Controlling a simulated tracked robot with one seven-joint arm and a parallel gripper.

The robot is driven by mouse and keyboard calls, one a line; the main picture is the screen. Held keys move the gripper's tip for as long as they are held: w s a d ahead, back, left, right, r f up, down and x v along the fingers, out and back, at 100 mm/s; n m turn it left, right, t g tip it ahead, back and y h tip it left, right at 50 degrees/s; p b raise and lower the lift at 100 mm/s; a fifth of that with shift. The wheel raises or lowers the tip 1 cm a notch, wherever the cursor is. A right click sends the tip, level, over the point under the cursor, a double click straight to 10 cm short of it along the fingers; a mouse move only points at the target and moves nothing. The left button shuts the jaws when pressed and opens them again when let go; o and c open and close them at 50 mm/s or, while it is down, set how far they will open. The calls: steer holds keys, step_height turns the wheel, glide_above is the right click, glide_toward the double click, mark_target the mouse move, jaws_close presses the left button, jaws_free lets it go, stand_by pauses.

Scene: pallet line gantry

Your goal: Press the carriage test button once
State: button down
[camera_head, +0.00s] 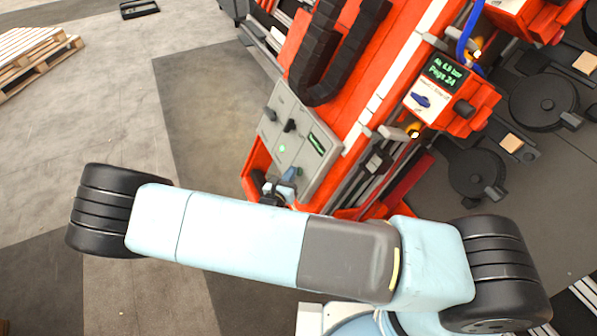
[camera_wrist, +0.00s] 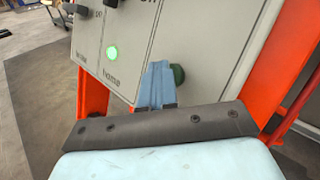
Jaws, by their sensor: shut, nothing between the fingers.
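A grey control panel (camera_head: 309,130) is mounted on the orange gantry, and its lower part fills much of the wrist view (camera_wrist: 208,45). A dark green round button (camera_wrist: 178,75) sticks out low on the panel, partly behind my fingers. I cannot read a label that names it as the carriage test button. My gripper (camera_wrist: 157,68) is shut and empty, its blue fingers at the panel's lower part, just left of the dark green button. Whether they touch is unclear. In the head view my gripper (camera_head: 290,174) is small and partly hidden by my arm.
A lit green button or lamp (camera_wrist: 112,52) is on the panel, left of my fingers. Black switches (camera_head: 290,125) and a small display (camera_head: 317,143) are higher up. A second orange unit (camera_head: 437,85) with a screen stands to the right.

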steer(key=shift+s+a+r, duration=0.4)
steer(key=shift+s+a, duration=0.05)
steer(key=shift+a, duration=0.25)
steer(key=shift+s+a+r, duration=0.4)
steer(key=shift+a, duration=0.25)
steer(key=shift+s+a+r, duration=0.35)
steer(key=shift+a+r, duration=0.05)
steer(key=shift+a, duration=0.2)
steer(key=shift+s+a+r, duration=0.4)
steer(key=shift+a, duration=0.25)
